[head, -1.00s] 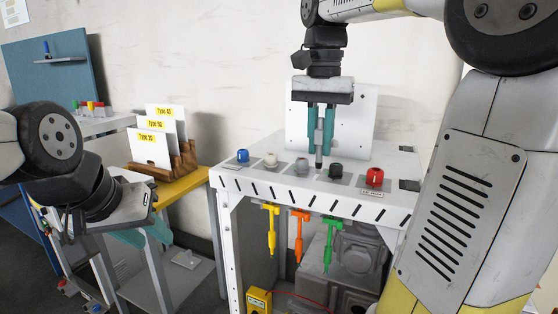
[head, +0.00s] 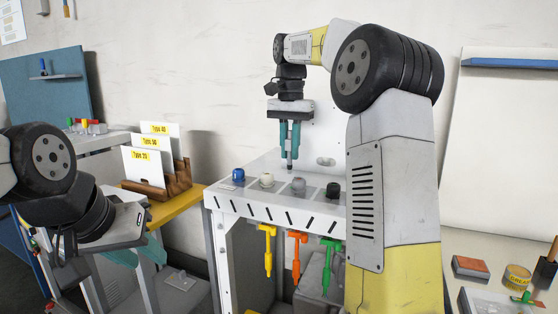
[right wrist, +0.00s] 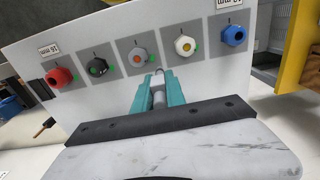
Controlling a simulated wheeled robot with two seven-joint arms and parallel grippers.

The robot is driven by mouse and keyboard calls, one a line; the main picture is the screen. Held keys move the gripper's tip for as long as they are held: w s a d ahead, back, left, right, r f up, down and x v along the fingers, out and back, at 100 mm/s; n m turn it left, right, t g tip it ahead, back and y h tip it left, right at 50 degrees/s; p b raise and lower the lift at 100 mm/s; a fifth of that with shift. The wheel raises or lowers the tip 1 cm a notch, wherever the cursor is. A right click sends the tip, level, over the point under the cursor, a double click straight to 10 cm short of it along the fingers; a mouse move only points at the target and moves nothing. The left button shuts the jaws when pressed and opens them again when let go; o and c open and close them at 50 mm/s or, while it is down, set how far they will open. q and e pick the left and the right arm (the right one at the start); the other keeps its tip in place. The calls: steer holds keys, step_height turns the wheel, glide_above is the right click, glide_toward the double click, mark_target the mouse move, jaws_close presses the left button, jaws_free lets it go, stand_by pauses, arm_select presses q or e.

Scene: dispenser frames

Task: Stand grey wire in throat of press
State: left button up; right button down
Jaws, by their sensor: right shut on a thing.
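My right gripper (head: 290,146) is shut, fingers pointing down, on a thin grey piece that I take for the grey wire (head: 289,162). Its dark lower end shows below the teal fingertips. The wire stands upright, above and behind the grey fitting (head: 298,184) on the white bench. In the right wrist view the grey wire (right wrist: 158,97) shows between the teal fingers of the right gripper (right wrist: 158,84). My left gripper (head: 140,254) hangs at lower left, away from the bench; its finger gap is unclear. I cannot make out the press.
The white bench (head: 216,202) carries blue (head: 238,175), white (head: 267,180) and black (head: 333,190) fittings; a red one (right wrist: 59,77) shows in the right wrist view. Coloured tools hang below. A card rack (head: 168,190) stands left. A side table with a tin (head: 517,275) stands right.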

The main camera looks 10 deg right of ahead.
mark_target(290, 173)
steer(key=shift+f, duration=1.5)
steer(key=shift+f, duration=0.15)
steer(key=c, duration=1.4)
jaws_free()
steer(key=shift+o, duration=0.2)
